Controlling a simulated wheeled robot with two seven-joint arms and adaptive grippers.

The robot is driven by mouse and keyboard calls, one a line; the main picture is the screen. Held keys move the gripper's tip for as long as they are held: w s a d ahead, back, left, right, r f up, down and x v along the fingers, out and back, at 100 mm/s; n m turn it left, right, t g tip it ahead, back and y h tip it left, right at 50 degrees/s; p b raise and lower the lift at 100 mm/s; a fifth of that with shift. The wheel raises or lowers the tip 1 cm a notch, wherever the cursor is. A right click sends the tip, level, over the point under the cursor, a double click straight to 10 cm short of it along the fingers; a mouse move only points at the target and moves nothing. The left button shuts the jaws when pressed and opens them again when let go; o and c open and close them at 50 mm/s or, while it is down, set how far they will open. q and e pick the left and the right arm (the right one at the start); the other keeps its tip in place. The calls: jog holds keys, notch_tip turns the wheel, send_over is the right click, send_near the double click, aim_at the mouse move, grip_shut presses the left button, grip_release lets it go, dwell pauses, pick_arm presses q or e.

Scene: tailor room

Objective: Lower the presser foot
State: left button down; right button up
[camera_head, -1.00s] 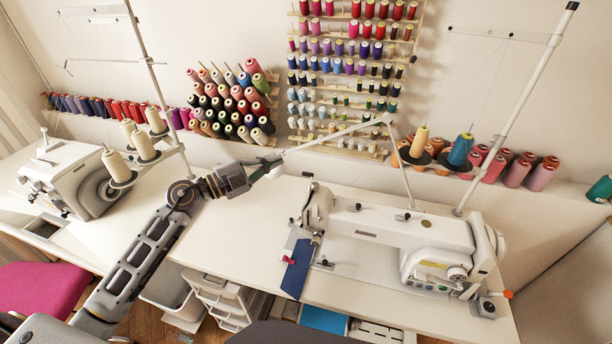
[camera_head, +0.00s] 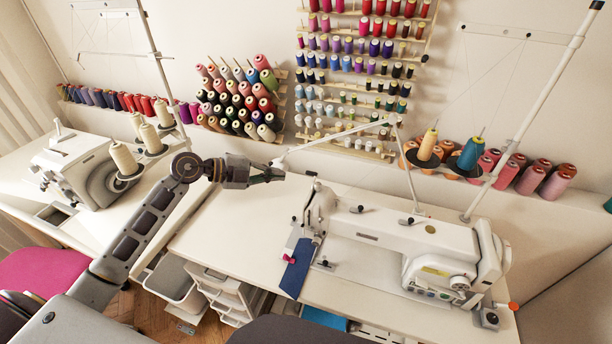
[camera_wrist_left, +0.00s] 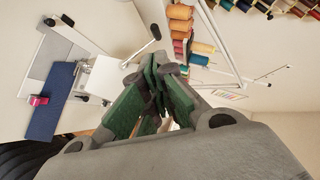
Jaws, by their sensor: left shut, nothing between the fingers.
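The white sewing machine (camera_head: 385,232) stands on the right part of the table. Its head end is at its left, with a blue cloth (camera_head: 297,268) and a pink piece (camera_head: 288,257) at the needle area. The presser foot is too small to make out. In the left wrist view, the blue cloth (camera_wrist_left: 54,100) and the pink piece (camera_wrist_left: 39,100) lie at the left. A dark lever knob (camera_wrist_left: 155,32) on a light rod shows above the fingers. My left gripper (camera_head: 280,173) is shut and empty, left of and above the machine's head. Its green fingers (camera_wrist_left: 158,88) are together in the wrist view.
A second machine (camera_head: 85,172) with cream thread cones (camera_head: 123,157) stands at the left. Thread racks (camera_head: 240,105) line the wall behind. A white thread stand arm (camera_head: 340,132) runs close behind my gripper. The tabletop (camera_head: 230,225) between the machines is clear.

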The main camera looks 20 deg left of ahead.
pick_arm(q)
jog(key=x, duration=1)
jog(key=shift+p, duration=0.3)
pick_arm(e)
jog(key=shift+w+a+r, duration=0.35)
jog(key=shift+w+a, duration=0.1)
jog(key=shift+w, duration=0.1)
